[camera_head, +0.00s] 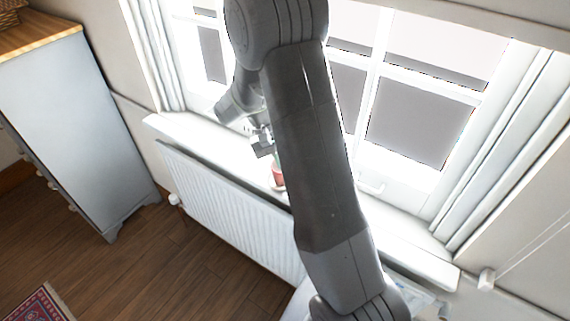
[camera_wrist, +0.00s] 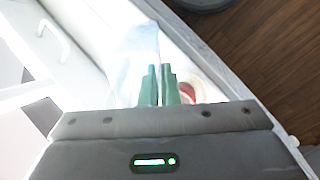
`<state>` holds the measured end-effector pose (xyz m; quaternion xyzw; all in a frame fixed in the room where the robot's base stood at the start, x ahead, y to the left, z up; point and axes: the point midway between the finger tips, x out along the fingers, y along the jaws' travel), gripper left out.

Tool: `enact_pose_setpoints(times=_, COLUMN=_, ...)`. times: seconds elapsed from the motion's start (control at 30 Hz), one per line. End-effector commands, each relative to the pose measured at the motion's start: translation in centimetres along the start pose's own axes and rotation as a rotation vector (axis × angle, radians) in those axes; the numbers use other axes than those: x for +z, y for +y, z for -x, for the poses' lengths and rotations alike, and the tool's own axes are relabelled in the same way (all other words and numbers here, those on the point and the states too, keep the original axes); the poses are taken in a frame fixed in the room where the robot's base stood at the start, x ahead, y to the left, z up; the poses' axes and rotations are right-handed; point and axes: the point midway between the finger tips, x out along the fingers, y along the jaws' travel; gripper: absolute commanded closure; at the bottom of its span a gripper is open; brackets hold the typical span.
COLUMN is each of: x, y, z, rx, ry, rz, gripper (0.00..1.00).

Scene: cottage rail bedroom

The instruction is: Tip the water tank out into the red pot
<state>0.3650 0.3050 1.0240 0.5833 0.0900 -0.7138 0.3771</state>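The red pot (camera_head: 278,177) stands on the white windowsill, partly hidden behind my arm in the head view. In the wrist view its red rim (camera_wrist: 187,92) shows just right of my fingers, partly covered by them. My gripper (camera_wrist: 160,72) is over the sill, close to the pot, with its two green fingers nearly together. A pale, see-through body, which looks like the water tank (camera_wrist: 139,48), extends from the fingertips and appears gripped by its edge. Its outline is washed out by the bright light, and I cannot tell any water in it.
The bright window and its white frame (camera_head: 440,192) stand right behind the sill. A white radiator (camera_head: 225,210) is below it. A grey-white chest with a wooden top (camera_head: 75,120) stands at the left. The wooden floor (camera_head: 170,270) between is clear, with a patterned rug (camera_head: 40,306) at lower left.

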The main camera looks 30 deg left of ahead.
Motion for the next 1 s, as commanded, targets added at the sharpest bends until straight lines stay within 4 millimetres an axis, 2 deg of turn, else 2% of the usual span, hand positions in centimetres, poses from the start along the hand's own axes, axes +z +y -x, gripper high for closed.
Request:
enact_pose_setpoints(times=0.2, x=-0.8, y=-0.9, z=0.2, rx=0.097, ry=-0.093, rz=0.001, gripper=1.0)
enact_pose_setpoints(times=0.57, x=-1.0, y=-1.0, z=0.3, rx=0.117, ry=-0.111, rz=0.001, gripper=1.0)
enact_pose_setpoints(times=1.0, x=-2.0, y=-2.1, z=0.7, rx=0.254, ry=-0.243, rz=0.0, gripper=1.0)
